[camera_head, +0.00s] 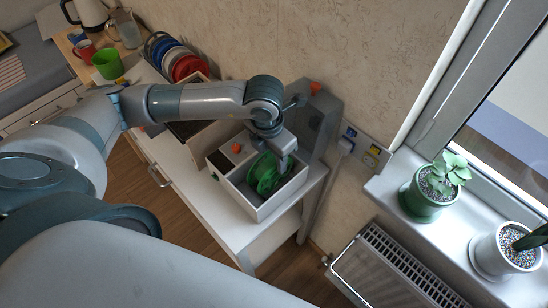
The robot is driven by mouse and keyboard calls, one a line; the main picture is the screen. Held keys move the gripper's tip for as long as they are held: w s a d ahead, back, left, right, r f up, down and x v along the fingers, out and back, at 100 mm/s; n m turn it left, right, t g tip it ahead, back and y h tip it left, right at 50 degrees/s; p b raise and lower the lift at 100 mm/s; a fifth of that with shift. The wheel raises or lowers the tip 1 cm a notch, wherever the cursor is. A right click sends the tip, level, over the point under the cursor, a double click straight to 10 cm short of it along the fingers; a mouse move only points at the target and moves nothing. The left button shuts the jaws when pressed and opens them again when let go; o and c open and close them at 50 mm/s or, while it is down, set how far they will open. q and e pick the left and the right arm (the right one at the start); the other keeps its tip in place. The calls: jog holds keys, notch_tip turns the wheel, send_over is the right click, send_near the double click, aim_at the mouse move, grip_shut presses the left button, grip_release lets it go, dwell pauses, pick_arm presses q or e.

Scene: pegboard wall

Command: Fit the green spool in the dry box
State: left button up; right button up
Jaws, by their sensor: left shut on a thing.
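The green spool (262,175) is upright inside the open white dry box (263,211), with its lower part hidden by the front wall. My left gripper (283,163) reaches down from above and is shut on the spool at its upper right side. I cannot tell whether the spool touches the bottom of the box. The box stands at the right end of a white table. My right gripper does not show.
A grey upright unit (322,118) stands behind the box, close to my gripper. Potted plants (428,190) sit on the windowsill at right, above a radiator (395,270).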

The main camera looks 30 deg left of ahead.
aim_at(269, 165)
pick_arm(q)
jog(key=o, duration=1.3)
jog(key=shift+c, duration=0.2)
jog(key=shift+r, duration=0.15)
notch_tip(269, 165, up, 17)
jog(key=s+b, duration=0.2)
jog(key=b, duration=0.1)
jog(key=shift+a+b, duration=0.3)
jog(key=shift+r, duration=0.1)
